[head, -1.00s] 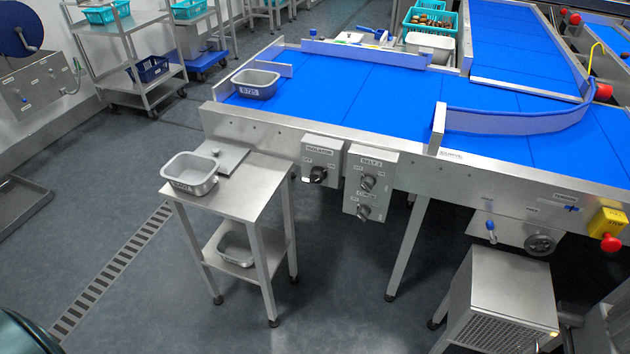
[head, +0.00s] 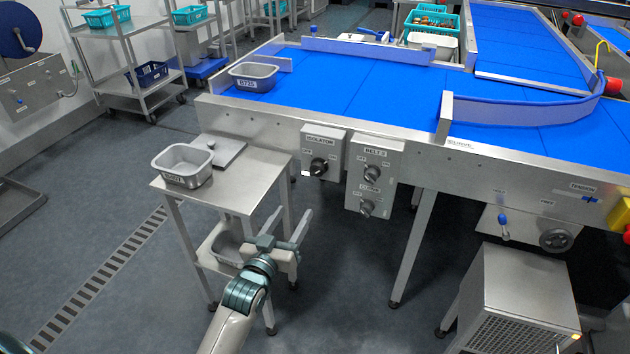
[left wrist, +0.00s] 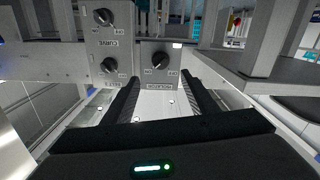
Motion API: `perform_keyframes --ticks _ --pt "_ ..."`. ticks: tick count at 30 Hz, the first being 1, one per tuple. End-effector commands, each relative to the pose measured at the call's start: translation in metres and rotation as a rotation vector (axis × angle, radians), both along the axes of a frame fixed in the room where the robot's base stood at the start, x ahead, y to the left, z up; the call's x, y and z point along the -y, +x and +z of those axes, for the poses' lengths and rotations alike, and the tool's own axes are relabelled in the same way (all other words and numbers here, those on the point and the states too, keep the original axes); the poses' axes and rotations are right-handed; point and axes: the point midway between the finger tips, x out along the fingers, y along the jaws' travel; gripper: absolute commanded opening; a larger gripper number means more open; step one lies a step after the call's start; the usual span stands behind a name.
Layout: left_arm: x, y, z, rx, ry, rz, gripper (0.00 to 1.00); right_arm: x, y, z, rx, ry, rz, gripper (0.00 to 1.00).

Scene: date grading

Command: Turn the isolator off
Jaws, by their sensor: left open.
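The isolator (head: 318,166) is a black rotary knob on a grey box labelled ISOLATOR, on the front of the blue-belt conveyor. Its ON and OFF marks are too small for me to tell the setting. In the left wrist view the isolator knob (left wrist: 160,60) shows upside down, ahead of and between the fingers. My left gripper (head: 287,226) is open and empty, below and left of the box, apart from it, in front of the steel stand. Its fingers (left wrist: 161,82) point toward the isolator box in the left wrist view. My right gripper is not in view.
A small steel stand (head: 245,186) with grey tubs (head: 183,165) is close on the left. A vented steel cabinet (head: 520,295) stands at lower right. Floor between is clear.

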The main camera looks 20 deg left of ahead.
Motion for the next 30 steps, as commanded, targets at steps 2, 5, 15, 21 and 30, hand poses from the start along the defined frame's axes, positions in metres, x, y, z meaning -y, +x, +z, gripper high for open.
perform_keyframes --ticks 2,5,15,21,30 --pt "-0.002 0.000 0.009 0.017 -0.004 0.003 0.53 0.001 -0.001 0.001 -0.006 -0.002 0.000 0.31" --pt "-0.003 0.001 0.011 0.020 -0.005 0.004 0.53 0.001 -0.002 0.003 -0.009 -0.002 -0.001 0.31" --pt "-0.002 0.003 0.010 0.019 -0.004 0.004 0.53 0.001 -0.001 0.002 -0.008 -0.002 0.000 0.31" --pt "-0.002 0.016 0.010 0.019 -0.004 0.003 0.53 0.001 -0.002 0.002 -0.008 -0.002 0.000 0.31" --pt "-0.002 0.061 0.011 0.020 -0.004 0.003 0.53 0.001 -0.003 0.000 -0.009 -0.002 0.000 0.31"
